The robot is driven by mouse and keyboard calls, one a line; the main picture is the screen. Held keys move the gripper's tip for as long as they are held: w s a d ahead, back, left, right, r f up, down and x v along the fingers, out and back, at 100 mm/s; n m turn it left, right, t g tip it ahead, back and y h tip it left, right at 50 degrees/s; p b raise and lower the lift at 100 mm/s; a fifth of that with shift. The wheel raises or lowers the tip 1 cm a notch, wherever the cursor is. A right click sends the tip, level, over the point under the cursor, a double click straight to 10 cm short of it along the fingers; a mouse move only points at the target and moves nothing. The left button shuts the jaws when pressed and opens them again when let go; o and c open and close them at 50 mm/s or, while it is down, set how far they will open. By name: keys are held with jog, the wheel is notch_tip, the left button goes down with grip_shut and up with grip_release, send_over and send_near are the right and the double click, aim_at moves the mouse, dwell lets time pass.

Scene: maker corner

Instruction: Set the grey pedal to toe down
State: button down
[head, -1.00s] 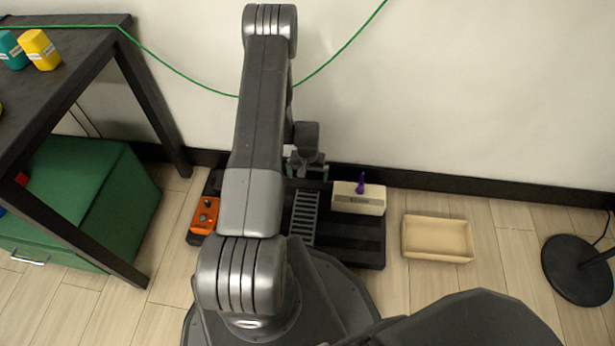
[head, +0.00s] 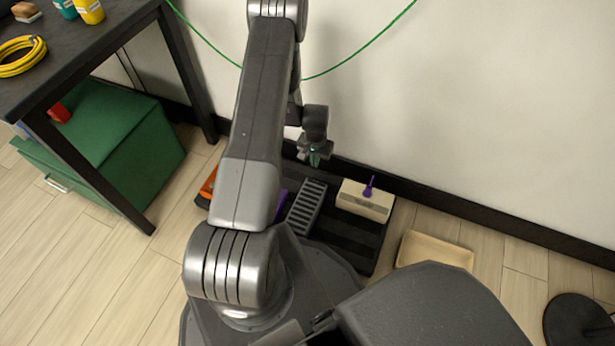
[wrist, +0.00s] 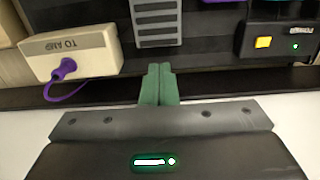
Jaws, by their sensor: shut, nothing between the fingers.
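The grey pedal (head: 306,207) is a ribbed treadle on the black pedalboard (head: 352,245) by the wall. Its ribbed end also shows at the top of the wrist view (wrist: 157,24); the rest is cut off there. I cannot tell its tilt for sure. My gripper (head: 317,160) is above the board's wall side, beyond the pedal's far end. Its green fingers are together and empty in the wrist view (wrist: 159,72), apart from the pedal in that picture.
A cream box (head: 364,200) marked TO AMP, with a purple plug (head: 369,186), stands right of the pedal. An orange pedal (head: 208,185) is partly hidden by my arm. A black box with a yellow button (wrist: 263,42) shows in the wrist view. A beige tray (head: 436,249) lies right.

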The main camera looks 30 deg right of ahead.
aim_at(315, 184)
notch_tip(315, 184, down, 14)
jog(key=b, duration=0.4)
jog(key=shift+b, duration=0.35)
jog(key=f+b, duration=0.2)
jog(key=shift+w+d+f+b, duration=0.1)
jog(key=shift+w+d+b, duration=0.15)
jog(key=shift+b, duration=0.15)
notch_tip(315, 184, up, 14)
jog(key=w+d+p, duration=0.1)
jog(key=d+p, duration=0.1)
jog(key=p, duration=0.3)
jog(key=shift+w+d, duration=0.15)
jog(key=shift+w, duration=0.2)
